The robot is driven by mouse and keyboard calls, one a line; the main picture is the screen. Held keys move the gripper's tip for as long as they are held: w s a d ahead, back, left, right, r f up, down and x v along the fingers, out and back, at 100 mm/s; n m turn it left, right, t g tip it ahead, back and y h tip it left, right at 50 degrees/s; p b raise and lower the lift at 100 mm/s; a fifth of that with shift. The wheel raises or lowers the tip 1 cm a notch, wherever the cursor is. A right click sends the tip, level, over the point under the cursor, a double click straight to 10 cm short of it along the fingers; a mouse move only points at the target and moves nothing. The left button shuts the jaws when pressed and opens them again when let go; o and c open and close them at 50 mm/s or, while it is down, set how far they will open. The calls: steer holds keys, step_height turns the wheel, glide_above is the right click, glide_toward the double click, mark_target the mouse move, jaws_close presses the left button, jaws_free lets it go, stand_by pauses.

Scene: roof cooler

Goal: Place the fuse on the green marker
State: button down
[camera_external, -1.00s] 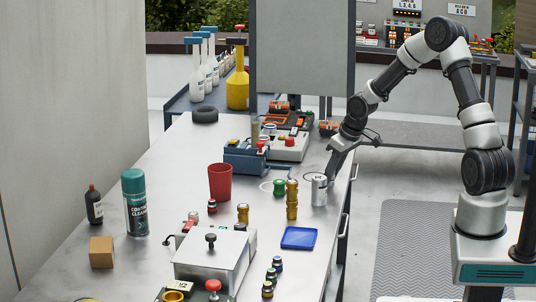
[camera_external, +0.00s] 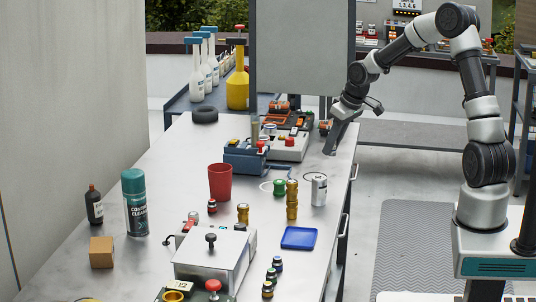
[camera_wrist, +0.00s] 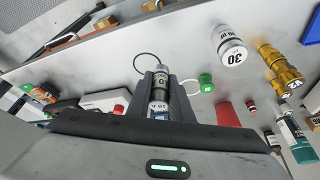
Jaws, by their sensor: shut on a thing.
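In the wrist view my gripper (camera_wrist: 161,92) is shut on a small silver and dark fuse (camera_wrist: 159,104) with a white label. In the external view my gripper (camera_external: 333,140) is above the far right of the bench, and the fuse cannot be made out there. A short green cylinder (camera_external: 280,187) stands on the bench, also in the wrist view (camera_wrist: 206,84); I cannot tell whether it is the green marker. A white ring outline (camera_wrist: 192,88) lies beside it, and a dark ring outline (camera_wrist: 150,64) lies beyond the fuse.
A silver canister (camera_external: 319,190) and stacked brass cylinders (camera_external: 292,199) stand near the right edge. A red cup (camera_external: 220,182), blue tray (camera_external: 299,238) and grey box (camera_external: 212,257) are nearer. A blue toolbox (camera_external: 246,157) stands left of my gripper.

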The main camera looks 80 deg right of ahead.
steer(key=w+a+r+n+p, duration=0.3)
steer(key=w+a, duration=0.4)
steer(key=w, duration=0.6)
steer(key=y+b, duration=0.1)
glide_above(280, 181)
step_height(280, 181, down, 5)
steer(key=shift+a+r, duration=0.1)
steer(key=shift+r, duration=0.1)
steer(key=shift+t, duration=0.3)
steer(key=shift+f, duration=2.05)
steer(key=shift+f, duration=0.25)
steer(key=c, duration=1.6)
jaws_free()
steer(key=shift+r, duration=0.1)
